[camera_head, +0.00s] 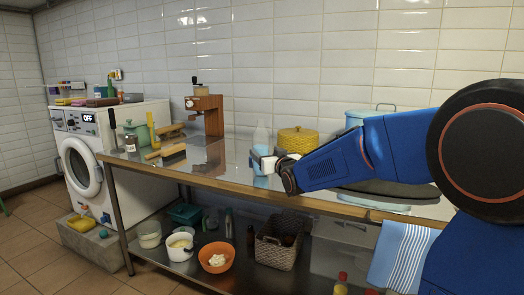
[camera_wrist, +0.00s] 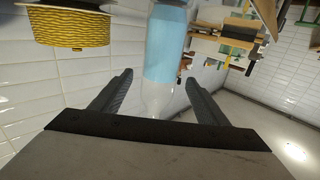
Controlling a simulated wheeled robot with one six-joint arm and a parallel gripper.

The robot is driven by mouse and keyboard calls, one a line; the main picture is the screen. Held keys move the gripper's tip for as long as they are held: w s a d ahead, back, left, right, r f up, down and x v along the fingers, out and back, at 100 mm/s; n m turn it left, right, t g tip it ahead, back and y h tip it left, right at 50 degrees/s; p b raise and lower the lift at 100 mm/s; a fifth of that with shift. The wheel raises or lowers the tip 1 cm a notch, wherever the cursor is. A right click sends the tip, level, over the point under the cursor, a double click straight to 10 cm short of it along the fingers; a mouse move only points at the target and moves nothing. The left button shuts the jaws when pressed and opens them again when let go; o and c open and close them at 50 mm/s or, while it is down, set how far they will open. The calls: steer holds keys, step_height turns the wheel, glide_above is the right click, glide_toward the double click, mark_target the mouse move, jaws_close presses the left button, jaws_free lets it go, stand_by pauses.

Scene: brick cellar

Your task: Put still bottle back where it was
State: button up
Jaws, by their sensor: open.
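The still bottle (camera_head: 262,134) is clear with a blue lower part and stands upright on the metal-topped table (camera_head: 224,166). My gripper (camera_head: 262,158) is at the bottle and covers part of its middle in the head view. In the wrist view, which is turned upside down, the bottle (camera_wrist: 165,50) shows between the two dark fingers of my gripper (camera_wrist: 158,76). The fingers are open, with a gap on each side of the bottle.
A yellow woven pot (camera_head: 298,140) stands close to the right of the bottle. A brown wooden device (camera_head: 207,113) and boards stand to the left. A blue-green lidded pot (camera_head: 366,115) is behind my arm. A washing machine (camera_head: 82,168) is at the left.

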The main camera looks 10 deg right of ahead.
steer(key=shift+s+d, duration=0.2)
steer(key=shift+s, duration=1.25)
steer(key=s+d+f+g+h, duration=0.1)
steer(key=s+f+g, duration=0.3)
steer(key=s, duration=1.1)
steer(key=s+d+f+m+g+h, duration=0.1)
steer(key=s+d+f+g, duration=0.3)
steer(key=s+f, duration=0.5)
steer(key=s+d+f+g, duration=0.2)
steer(key=s+f+g, duration=0.3)
steer(key=s, duration=1.8)
steer(key=shift+s+d+f+m+h, duration=0.2)
steer(key=shift+f+m+h, duration=0.2)
steer(key=shift+f, duration=0.45)
steer(key=shift+w, duration=0.1)
